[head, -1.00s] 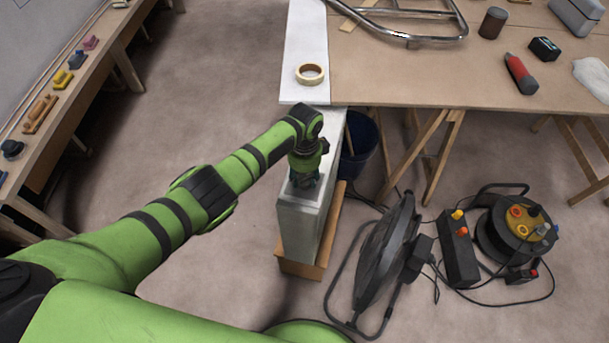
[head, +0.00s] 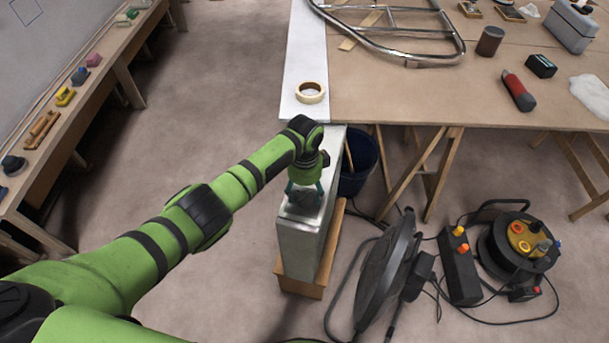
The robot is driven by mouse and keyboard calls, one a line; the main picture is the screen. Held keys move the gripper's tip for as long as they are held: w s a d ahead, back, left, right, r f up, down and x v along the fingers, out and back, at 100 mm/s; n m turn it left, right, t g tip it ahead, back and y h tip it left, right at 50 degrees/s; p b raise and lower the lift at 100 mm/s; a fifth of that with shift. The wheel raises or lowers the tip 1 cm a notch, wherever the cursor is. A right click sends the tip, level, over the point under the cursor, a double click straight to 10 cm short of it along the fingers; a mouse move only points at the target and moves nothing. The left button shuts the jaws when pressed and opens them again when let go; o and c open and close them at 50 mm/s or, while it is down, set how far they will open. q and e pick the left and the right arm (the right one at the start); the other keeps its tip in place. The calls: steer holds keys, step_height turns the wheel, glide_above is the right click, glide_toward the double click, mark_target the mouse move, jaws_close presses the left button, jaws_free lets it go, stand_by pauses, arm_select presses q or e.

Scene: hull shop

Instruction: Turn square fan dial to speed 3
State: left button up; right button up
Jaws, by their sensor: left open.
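The square fan (head: 299,252) appears as a tall, narrow grey box in the middle of the head view, standing on a wooden base. My left gripper (head: 305,196) points down over the near end of its top face. Its fingers are open, at or just above a dark patch there. I cannot make out the dial or its setting, because the gripper and wrist cover that spot. Whether the fingers touch anything is also unclear. My right gripper is not in view.
A round black fan (head: 385,262) stands on the floor to the right, by a switch box (head: 460,266) and a cable reel (head: 500,245). A workbench (head: 440,95) with a tape roll (head: 310,92) lies beyond. A blue bucket (head: 358,165) is behind the square fan. Floor to the left is clear.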

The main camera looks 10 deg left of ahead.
mark_target(304, 194)
arm_select(q)
step_height(304, 194, up, 10)
stand_by(0.3)
stand_by(0.3)
steer(key=s+d+f, duration=0.1)
steer(key=s+f, duration=0.1)
steer(key=s+f+n+h, duration=0.1)
steer(key=s+f, duration=0.1)
steer(key=s, duration=0.1)
steer(key=s+d+f+n, duration=0.1)
steer(key=s+f, duration=0.1)
steer(key=shift+s+d+f, duration=0.1)
steer(key=shift+s+d, duration=0.1)
steer(key=shift+d, duration=0.1)
steer(key=s+a+n+t, duration=0.2)
steer(key=s+a+n, duration=0.4)
steer(key=s, duration=0.5)
steer(key=s+a+n+t, duration=0.2)
steer(key=s+a+n, duration=0.35)
steer(key=s, duration=0.45)
step_height(304, 194, down, 23)
steer(key=s+g, duration=0.2)
steer(key=s, duration=0.1)
steer(key=s+a+f+g+y, duration=0.1)
steer(key=s+a+f, duration=0.1)
steer(key=s+f, duration=1.1)
steer(key=shift+s, duration=0.95)
